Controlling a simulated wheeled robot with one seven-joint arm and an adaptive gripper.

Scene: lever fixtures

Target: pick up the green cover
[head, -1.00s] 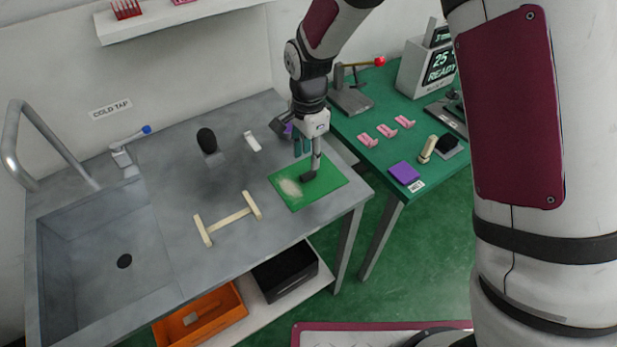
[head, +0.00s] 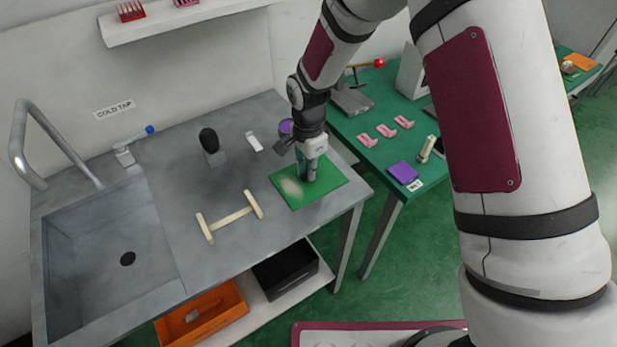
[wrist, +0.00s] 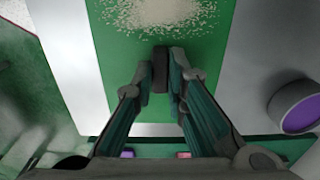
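The only green flat thing on the grey counter is a green sheet (head: 325,193), also in the wrist view (wrist: 107,45); I cannot tell whether it is the cover. Pale granules (head: 291,187) lie on it. My gripper (head: 307,178) points down over its right part. In the wrist view my gripper (wrist: 161,72) has its two fingertips on either side of a narrow dark block (wrist: 160,68). The fingers look close against the block, but I cannot tell whether they grip it. The gripper hides much of the block in the head view.
A cream H-shaped frame (head: 232,218) lies to the left on the counter, with a black-topped post (head: 209,141) behind it. A purple-topped round thing (head: 286,126) stands just behind my gripper. The green table (head: 372,107) is to the right.

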